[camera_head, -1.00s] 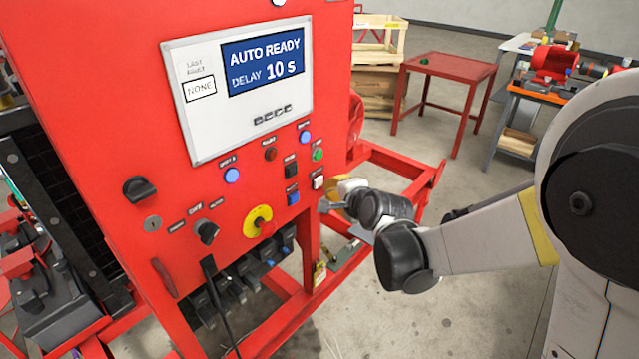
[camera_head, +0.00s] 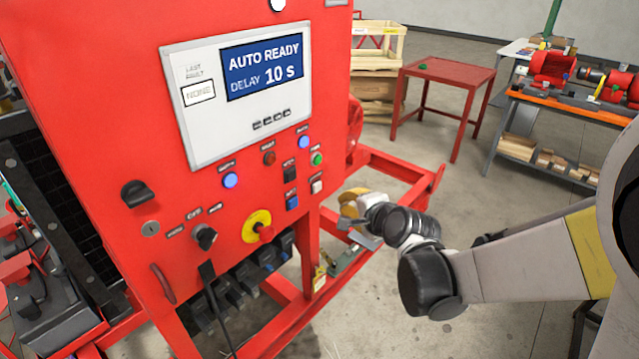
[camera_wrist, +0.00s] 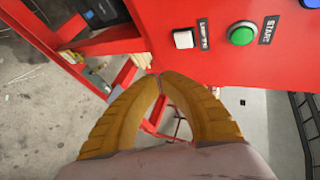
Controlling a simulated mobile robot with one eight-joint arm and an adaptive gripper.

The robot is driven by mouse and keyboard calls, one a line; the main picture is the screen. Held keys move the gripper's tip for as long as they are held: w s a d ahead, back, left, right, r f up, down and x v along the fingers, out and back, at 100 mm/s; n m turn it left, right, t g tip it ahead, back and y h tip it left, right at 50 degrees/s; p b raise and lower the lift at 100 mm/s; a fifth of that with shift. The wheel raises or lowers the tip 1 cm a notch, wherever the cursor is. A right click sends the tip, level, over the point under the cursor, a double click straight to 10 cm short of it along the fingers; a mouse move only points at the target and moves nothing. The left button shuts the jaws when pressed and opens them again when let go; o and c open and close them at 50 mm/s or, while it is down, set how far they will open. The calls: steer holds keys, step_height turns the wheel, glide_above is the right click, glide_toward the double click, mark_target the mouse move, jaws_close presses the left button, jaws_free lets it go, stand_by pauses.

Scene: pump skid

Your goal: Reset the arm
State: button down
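My gripper (camera_head: 350,207) is just right of the red control panel (camera_head: 115,95), below and right of its buttons, apart from it as far as I can see. In the wrist view its two yellow fingers (camera_wrist: 160,78) curve together and their tips meet, with nothing seen between them. My arm reaches in from the right edge, bent at the wrist. The panel's screen (camera_head: 262,62) reads AUTO READY, DELAY 10 s, and the last fault box (camera_head: 199,91) reads NONE. The green START button (camera_wrist: 242,34) and a white button (camera_wrist: 184,39) lie beyond the fingertips in the wrist view.
The red skid frame (camera_head: 400,168) extends below and behind my gripper. A yellow-ringed red button (camera_head: 265,232) and a black knob (camera_head: 204,236) are on the panel. A red table (camera_head: 448,70), wooden crates (camera_head: 378,45) and a workbench (camera_head: 560,102) stand behind. Floor between them is clear.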

steer(key=s+d+f+n+g+h+b, duration=0.1)
steer(key=s+d+n, duration=0.5)
steer(key=s, duration=0.7)
steer(key=s+d+f+n+g+h+b, duration=0.2)
steer(key=s+d+n+g+h+b, duration=0.1)
steer(key=s+d, duration=0.7)
steer(key=s+n+h+b, duration=0.1)
steer(key=s+n+b, duration=0.1)
steer(key=s+n, duration=0.1)
steer(key=shift+s+d+b, duration=0.2)
steer(key=shift+b, duration=0.1)
steer(key=shift+a+f, duration=0.1)
